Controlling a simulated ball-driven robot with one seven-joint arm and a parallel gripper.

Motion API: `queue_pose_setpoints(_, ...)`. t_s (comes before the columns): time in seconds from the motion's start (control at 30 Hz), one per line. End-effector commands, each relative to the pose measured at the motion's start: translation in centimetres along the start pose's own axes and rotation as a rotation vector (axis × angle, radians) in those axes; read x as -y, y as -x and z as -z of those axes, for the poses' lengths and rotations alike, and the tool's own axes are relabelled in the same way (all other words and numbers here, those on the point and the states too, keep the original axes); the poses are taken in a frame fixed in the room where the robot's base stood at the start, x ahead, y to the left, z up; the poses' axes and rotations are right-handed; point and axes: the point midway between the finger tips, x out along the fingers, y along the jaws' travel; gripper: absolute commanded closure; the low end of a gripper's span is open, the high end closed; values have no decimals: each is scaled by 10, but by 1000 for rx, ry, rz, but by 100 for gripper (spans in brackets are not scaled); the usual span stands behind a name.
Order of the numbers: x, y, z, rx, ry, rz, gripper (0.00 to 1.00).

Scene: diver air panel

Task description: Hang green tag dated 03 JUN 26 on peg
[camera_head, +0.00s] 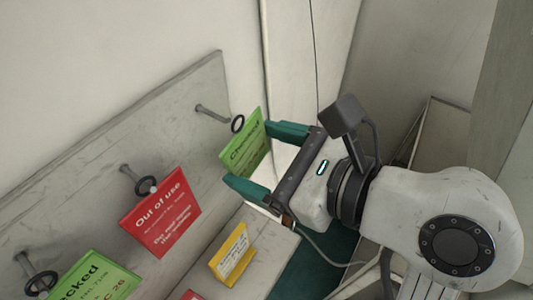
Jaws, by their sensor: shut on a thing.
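My gripper (256,160) is shut on a green tag (241,149), with its teal fingers at the tag's upper right and lower edges. The tag's heading is partly readable as "Checked"; I cannot read its date. The ring is apart from the bare peg (212,113), just right of the peg's tip. The peg sticks out of the grey panel (190,90) at its upper right.
A red "Out of use" tag (161,214) hangs on the middle peg (135,175). Another green tag (95,279) hangs on the lower left peg (30,262). A yellow tag (230,255) stands on the ledge below, and a red piece (191,296) shows at the bottom edge.

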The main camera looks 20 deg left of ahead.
Motion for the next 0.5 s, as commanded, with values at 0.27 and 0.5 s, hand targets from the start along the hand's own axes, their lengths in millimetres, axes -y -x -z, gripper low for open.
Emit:
queue_pose_setpoints(0.27, 0, -7, -3, 0, 1, -1, 47)
queue_pose_setpoints(0.5, 0, -13, -5, 0, 1, 0, 47)
